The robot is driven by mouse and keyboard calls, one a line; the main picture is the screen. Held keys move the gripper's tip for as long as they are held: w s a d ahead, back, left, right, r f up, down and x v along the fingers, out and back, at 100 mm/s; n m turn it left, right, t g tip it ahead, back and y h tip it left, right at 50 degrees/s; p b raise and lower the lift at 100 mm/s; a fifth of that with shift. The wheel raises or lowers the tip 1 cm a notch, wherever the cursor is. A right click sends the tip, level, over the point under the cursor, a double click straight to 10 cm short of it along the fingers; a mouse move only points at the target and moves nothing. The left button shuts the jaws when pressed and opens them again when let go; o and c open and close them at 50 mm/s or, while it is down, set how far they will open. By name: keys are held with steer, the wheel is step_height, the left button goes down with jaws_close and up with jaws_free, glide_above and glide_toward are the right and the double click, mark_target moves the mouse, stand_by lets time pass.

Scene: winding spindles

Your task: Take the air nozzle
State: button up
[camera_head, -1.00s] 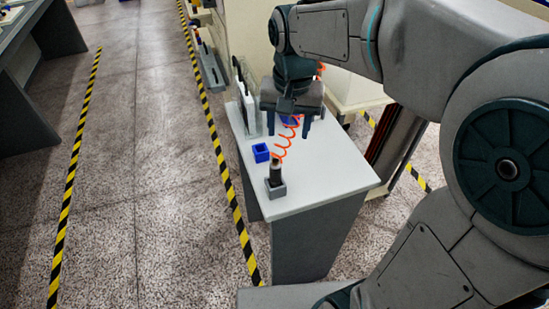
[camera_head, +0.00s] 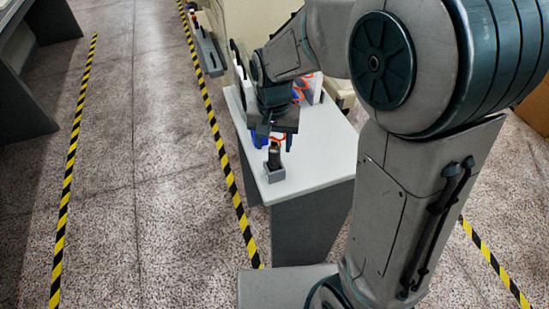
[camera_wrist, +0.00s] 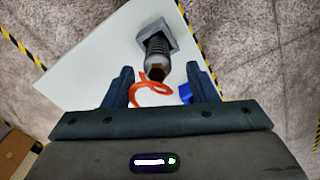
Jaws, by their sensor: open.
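The air nozzle (camera_head: 274,154) is a dark upright cylinder standing in a square grey holder (camera_head: 274,174) near the front left of the small white table. An orange coiled hose runs from it. In the wrist view the nozzle (camera_wrist: 157,50) shows ahead of the fingertips, roughly between the two fingers, with its grey holder (camera_wrist: 158,29) beyond and the orange hose (camera_wrist: 150,92) curling near the fingers. My gripper (camera_wrist: 165,78) is open and empty. In the head view my gripper (camera_head: 273,143) is above and close to the nozzle; contact cannot be told.
A blue box (camera_wrist: 185,93) stands on the white table (camera_head: 320,165), largely hidden by my gripper in the head view. Upright panels stand at the table's far left end. The table's front right is clear. Yellow-black tape (camera_head: 229,180) marks the floor alongside.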

mark_target(274, 162)
steer(key=shift+s+f, duration=0.2)
steer(key=shift+f, duration=0.8)
steer(key=shift+s+f, duration=0.15)
steer(key=shift+f, duration=0.8)
steer(key=c, duration=1.1)
steer(key=shift+r, duration=0.15)
